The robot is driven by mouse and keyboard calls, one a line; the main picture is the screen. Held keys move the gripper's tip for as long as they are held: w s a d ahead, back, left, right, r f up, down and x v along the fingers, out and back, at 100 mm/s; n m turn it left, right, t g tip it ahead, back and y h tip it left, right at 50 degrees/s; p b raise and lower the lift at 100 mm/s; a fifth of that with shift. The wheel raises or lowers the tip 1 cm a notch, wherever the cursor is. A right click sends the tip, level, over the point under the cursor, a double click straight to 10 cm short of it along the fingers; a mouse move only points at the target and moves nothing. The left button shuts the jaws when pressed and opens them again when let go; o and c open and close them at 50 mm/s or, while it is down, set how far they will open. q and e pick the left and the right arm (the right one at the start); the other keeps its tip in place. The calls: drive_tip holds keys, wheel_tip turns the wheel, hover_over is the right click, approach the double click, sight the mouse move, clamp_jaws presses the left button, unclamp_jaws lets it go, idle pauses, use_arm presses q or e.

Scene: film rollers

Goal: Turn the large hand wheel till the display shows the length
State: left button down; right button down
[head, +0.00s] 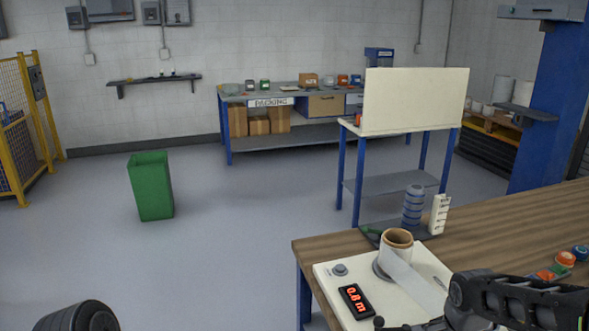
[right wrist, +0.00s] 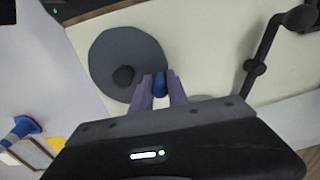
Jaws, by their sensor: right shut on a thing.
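The machine is a cream board (head: 425,262) on a wooden bench, with an upright roll (head: 397,240) of pale film on a brown core. The film strip runs across the board towards the lower right. The black display (head: 355,301) reads 0.8 m in red. In the right wrist view a large grey hand wheel (right wrist: 112,50) with a dark hub shows beyond my right gripper (right wrist: 160,85). The gripper's two fingers are shut on the wheel's blue knob (right wrist: 160,84). In the head view my right arm comes in at lower right. My left gripper is not in view.
A black crank arm (right wrist: 262,50) stands to the right of the wheel in the right wrist view. Coloured small items (head: 565,259) lie on the bench at right. A stack of blue-grey rings (head: 413,206) and a white block (head: 438,214) stand behind the roll.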

drive_tip(key=shift+a, duration=0.85)
drive_tip(key=shift+s+a+f+b, duration=0.1)
drive_tip(key=shift+s+a+b, duration=0.25)
drive_tip(key=shift+a, duration=0.3)
drive_tip(key=shift+s+a, duration=0.2)
drive_tip(key=shift+a, duration=0.15)
